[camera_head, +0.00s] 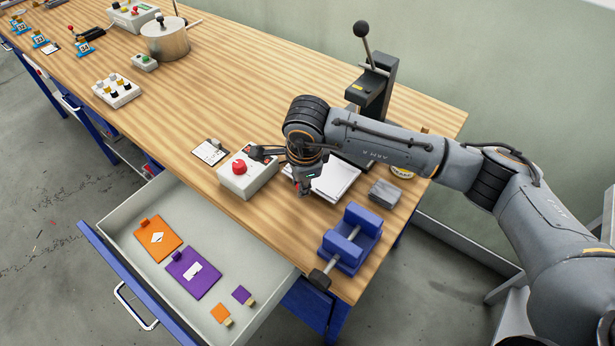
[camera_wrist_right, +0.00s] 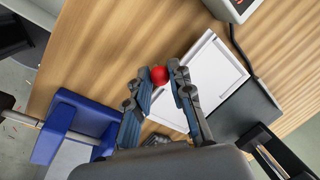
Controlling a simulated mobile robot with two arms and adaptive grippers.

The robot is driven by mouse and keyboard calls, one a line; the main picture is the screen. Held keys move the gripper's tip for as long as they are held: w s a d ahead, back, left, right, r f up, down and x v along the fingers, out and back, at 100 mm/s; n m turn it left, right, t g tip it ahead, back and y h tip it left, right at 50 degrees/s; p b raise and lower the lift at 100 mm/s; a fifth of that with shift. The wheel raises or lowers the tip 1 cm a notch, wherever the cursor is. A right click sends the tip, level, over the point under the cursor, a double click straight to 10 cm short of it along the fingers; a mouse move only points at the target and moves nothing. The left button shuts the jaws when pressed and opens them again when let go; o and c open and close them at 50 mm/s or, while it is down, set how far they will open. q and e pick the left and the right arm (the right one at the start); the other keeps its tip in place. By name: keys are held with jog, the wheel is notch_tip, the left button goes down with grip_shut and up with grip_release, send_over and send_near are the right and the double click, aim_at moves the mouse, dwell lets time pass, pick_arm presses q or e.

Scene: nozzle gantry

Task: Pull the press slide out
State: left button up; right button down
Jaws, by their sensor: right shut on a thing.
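The press (camera_head: 374,92) is a dark upright stand with a black ball-topped lever, at the back right of the wooden bench. Its slide (camera_head: 334,180) is a pale flat plate at the foot of the press, partly hidden under my right arm. The plate also shows in the right wrist view (camera_wrist_right: 207,82). A red ball knob (camera_wrist_right: 159,75) sits at the plate's near edge, between my right fingertips (camera_wrist_right: 166,80). My right gripper (camera_head: 302,188) is shut on this knob, which it hides in the head view. My left gripper is not in view.
A blue vise (camera_head: 351,238) stands at the bench's front right corner, near a grey block (camera_head: 384,193). A control box (camera_head: 247,173) with a red button is left of my gripper. An open drawer (camera_head: 138,216) holding orange and purple pieces juts out below the front edge.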

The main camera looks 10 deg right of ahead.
jog(key=shift+s+a, duration=0.1)
jog(key=shift+s, duration=0.05)
jog(key=c, duration=1.2)
grip_release()
jog(key=shift+f, duration=0.1)
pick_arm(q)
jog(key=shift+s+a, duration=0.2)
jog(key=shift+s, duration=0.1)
pick_arm(e)
jog(key=r, duration=0.4)
jog(key=s+r, duration=0.1)
jog(key=r, duration=0.3)
jog(key=s+r, duration=0.1)
jog(key=r, duration=0.3)
jog(key=shift+s+d, duration=0.1)
jog(key=shift+d, duration=0.15)
jog(key=shift+f, duration=0.1)
